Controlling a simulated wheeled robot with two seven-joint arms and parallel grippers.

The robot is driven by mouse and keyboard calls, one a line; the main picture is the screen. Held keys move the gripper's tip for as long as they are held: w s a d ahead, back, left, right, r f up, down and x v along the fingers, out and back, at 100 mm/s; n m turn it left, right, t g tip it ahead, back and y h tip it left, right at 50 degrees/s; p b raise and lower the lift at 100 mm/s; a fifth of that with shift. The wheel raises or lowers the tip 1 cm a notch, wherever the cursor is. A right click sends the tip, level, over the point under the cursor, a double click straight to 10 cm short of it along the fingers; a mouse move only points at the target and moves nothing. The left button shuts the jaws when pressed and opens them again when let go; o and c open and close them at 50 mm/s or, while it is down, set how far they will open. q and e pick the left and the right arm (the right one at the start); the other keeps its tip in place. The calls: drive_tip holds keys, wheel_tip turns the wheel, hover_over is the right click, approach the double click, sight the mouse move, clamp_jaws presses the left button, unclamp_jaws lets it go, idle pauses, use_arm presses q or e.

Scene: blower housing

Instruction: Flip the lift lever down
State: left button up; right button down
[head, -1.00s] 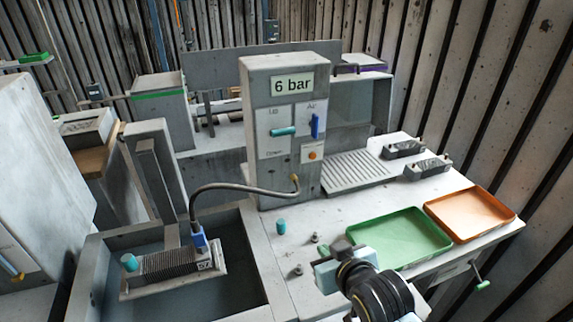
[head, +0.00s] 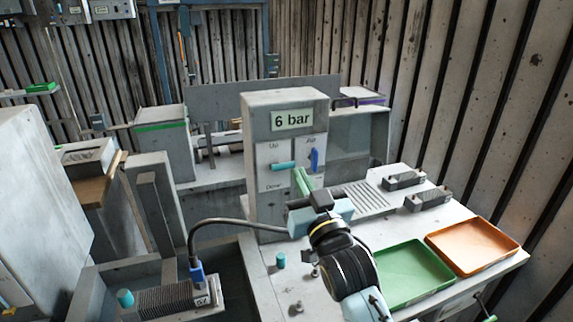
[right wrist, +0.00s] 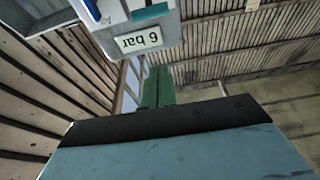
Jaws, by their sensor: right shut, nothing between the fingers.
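The lift lever (head: 283,166) is a teal handle on the grey control column, between the labels "Up" and "Down"; it sticks out sideways to the right. It also shows upside down at the top of the right wrist view (right wrist: 150,12). My right gripper (head: 303,181) is in front of the column, its green fingers shut and empty, just right of and slightly below the lever's end in the head view. I cannot tell whether they touch it. The fingers also show in the right wrist view (right wrist: 157,87). My left gripper is not in view.
A blue air lever (head: 315,159) sits right of the lift lever, under a "6 bar" sign (head: 291,120). A hose (head: 235,222) runs to a finned part (head: 170,300) in the basin. Green (head: 415,272) and orange (head: 473,247) trays lie at the right.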

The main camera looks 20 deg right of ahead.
wheel_tip(320, 180, up, 3)
drive_tip(key=p, duration=0.2)
hover_over(286, 165)
drive_tip(key=s, duration=0.2)
drive_tip(key=shift+w+a+f, duration=0.1)
drive_tip(key=shift+a+f, duration=0.05)
drive_tip(key=shift+f, duration=1)
drive_tip(key=shift+w+a+f, duration=0.1)
drive_tip(key=shift+f, duration=1)
drive_tip(key=shift+b, duration=0.3)
